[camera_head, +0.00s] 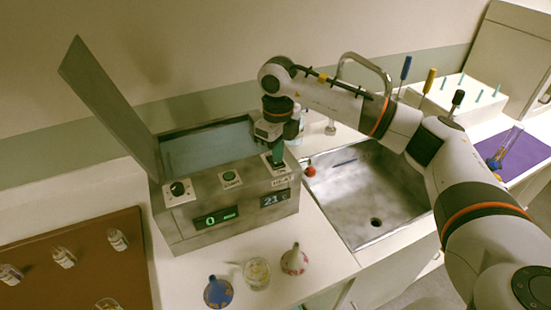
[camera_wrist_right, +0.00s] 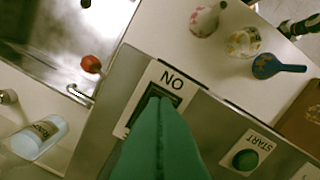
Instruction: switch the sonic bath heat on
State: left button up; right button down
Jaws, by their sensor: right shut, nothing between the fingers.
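The sonic bath (camera_head: 246,212) is a grey box with its lid (camera_head: 107,105) raised and liquid in its basin. Its front displays read 0 and about 21. The heat switch (camera_wrist_right: 176,90) is a dark rocker in a pale plate marked ON, at the right end of the control deck above a HEAT label (camera_head: 281,182). My right gripper (camera_head: 278,160) is shut and empty, pointing down at this switch. In the right wrist view its green fingertips (camera_wrist_right: 158,108) overlap the switch and hide part of it; I cannot tell whether they touch. My left gripper is not in view.
A green START button (camera_head: 230,178) and a dark knob (camera_head: 178,189) share the deck. A sink (camera_head: 365,195) with a tap lies right. A blue flask (camera_head: 218,292), a beaker (camera_head: 257,273) and a pale flask (camera_head: 294,261) stand in front.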

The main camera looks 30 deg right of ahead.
jog(key=shift+f, duration=0.35)
jog(key=shift+r, duration=0.1)
jog(key=shift+w+r+p, duration=0.1)
jog(key=shift+r+p, duration=0.3)
jog(key=shift+r, duration=0.5)
jog(key=shift+r+p, duration=1.45)
jog(key=shift+r, duration=1.1)
jog(key=shift+f, duration=0.1)
